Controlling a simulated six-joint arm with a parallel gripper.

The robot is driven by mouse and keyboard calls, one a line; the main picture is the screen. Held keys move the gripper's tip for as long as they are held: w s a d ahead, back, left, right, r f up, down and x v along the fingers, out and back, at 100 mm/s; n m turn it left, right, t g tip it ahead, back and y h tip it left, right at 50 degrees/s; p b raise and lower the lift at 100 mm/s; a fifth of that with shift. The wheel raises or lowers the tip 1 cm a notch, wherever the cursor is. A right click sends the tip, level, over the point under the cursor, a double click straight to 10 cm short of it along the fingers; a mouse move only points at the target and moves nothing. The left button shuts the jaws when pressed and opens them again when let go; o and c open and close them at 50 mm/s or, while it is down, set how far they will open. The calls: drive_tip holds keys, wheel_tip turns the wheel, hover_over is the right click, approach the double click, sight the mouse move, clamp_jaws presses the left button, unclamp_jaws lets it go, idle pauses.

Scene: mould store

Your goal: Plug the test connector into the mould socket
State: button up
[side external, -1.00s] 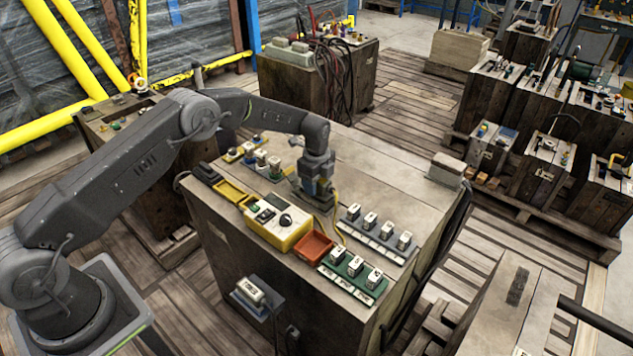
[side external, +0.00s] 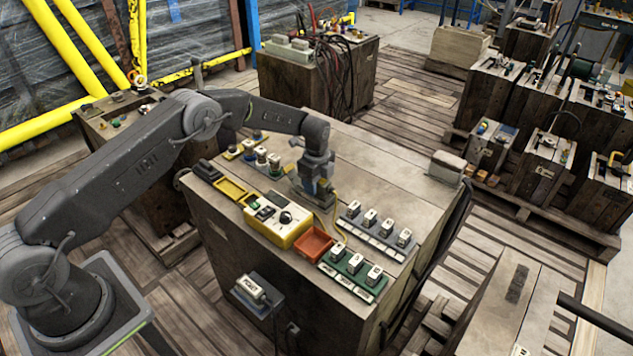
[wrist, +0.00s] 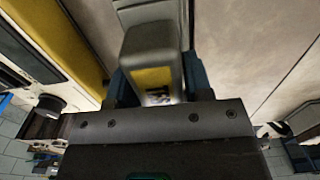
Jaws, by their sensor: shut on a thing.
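My gripper (side external: 318,193) is low over the top of the central wooden block, behind the yellow tester (side external: 283,222). In the wrist view its blue fingertips (wrist: 157,88) are shut on a grey connector (wrist: 152,42) with a yellow label. The connector's far end meets or overlaps another grey part at the top of the wrist view; I cannot tell whether they are joined. A thin yellow cable (side external: 336,214) curves down beside the gripper. I cannot make out which part is the mould socket; the gripper may hide it.
An orange-red tray (side external: 314,243) sits right of the tester. A green strip (side external: 352,279) and a grey strip (side external: 373,238) carry upright white-topped blocks. Small coloured fittings (side external: 262,157) stand behind the tester.

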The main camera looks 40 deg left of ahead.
idle(0.3)
drive_tip(key=o, duration=1.5)
drive_tip(key=shift+f, duration=0.1)
drive_tip(key=shift+o, duration=0.2)
drive_tip(key=shift+r, duration=3.75)
